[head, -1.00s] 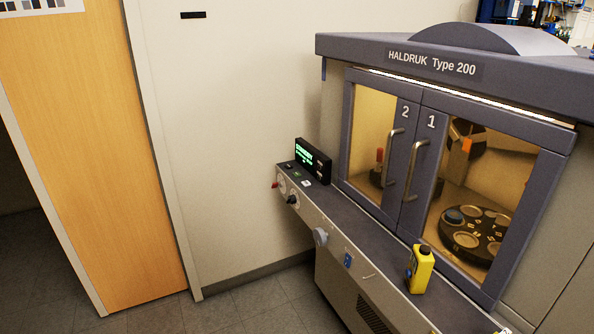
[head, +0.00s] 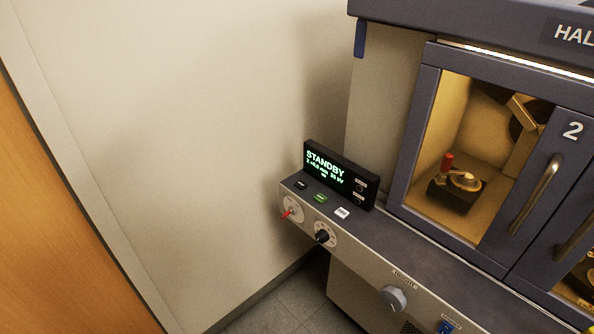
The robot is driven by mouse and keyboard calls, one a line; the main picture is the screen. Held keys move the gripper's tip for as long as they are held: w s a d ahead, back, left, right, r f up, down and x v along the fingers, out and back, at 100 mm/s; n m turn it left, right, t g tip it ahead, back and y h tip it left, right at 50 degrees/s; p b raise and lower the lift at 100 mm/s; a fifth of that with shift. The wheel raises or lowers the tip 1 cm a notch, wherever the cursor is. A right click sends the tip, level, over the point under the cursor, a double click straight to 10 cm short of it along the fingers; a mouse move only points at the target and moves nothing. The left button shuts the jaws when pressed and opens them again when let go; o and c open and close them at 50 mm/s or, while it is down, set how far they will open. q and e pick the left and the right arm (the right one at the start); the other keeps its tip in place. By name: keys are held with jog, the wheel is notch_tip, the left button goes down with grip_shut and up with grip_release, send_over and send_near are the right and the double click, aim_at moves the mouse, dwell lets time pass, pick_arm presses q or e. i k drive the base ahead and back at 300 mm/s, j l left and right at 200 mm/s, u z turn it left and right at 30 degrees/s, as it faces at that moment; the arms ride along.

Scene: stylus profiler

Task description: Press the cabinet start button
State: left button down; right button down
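The grey cabinet (head: 425,120) stands at the right with its doors shut. A ledge (head: 420,245) runs along its front. On the ledge's left end are a green button (head: 320,197), a dark button (head: 301,184) and a white button (head: 342,212). Their labels are too small to read, so I cannot tell for sure which is the start button. A black display (head: 340,175) behind them reads STANDBY in green. Neither of my grippers is in view.
The ledge's front panel carries a red-tipped switch (head: 288,213), a black knob (head: 322,237), a grey knob (head: 393,298) and a blue switch (head: 446,326). A door handle (head: 540,190) sticks out at the right. A bare wall (head: 190,130) stands at the left.

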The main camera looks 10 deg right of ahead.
aim_at(321, 198)
jog(key=i+j+z, duration=0.1)
jog(key=i+j, duration=0.35)
jog(key=i+j+z, duration=0.1)
jog(key=i+j, duration=0.3)
jog(key=j, duration=0.25)
